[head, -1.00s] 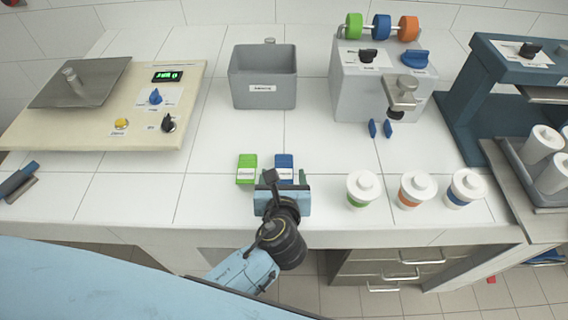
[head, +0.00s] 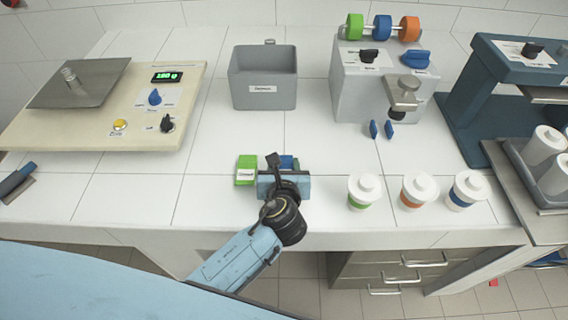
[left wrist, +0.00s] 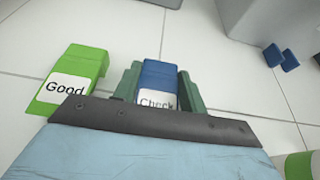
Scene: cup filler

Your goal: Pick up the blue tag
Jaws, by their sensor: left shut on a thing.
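The blue tag (left wrist: 158,82) has a white label reading "Check" and sits between the green fingers of my left gripper (left wrist: 157,88) in the left wrist view. The fingers are shut on its two sides. In the head view only the tag's far end (head: 287,161) shows, beyond my left gripper (head: 284,176), which hides the rest. I cannot tell whether the tag is lifted off the counter. My right gripper is not in view.
A green tag (head: 246,170) labelled "Good" lies just left of the blue tag. A grey bin (head: 263,98) stands behind. Several white lidded cups, including one with a green band (head: 362,191), stand to the right. A scale (head: 150,110) is at the left, a grey dispenser (head: 365,85) at the back right.

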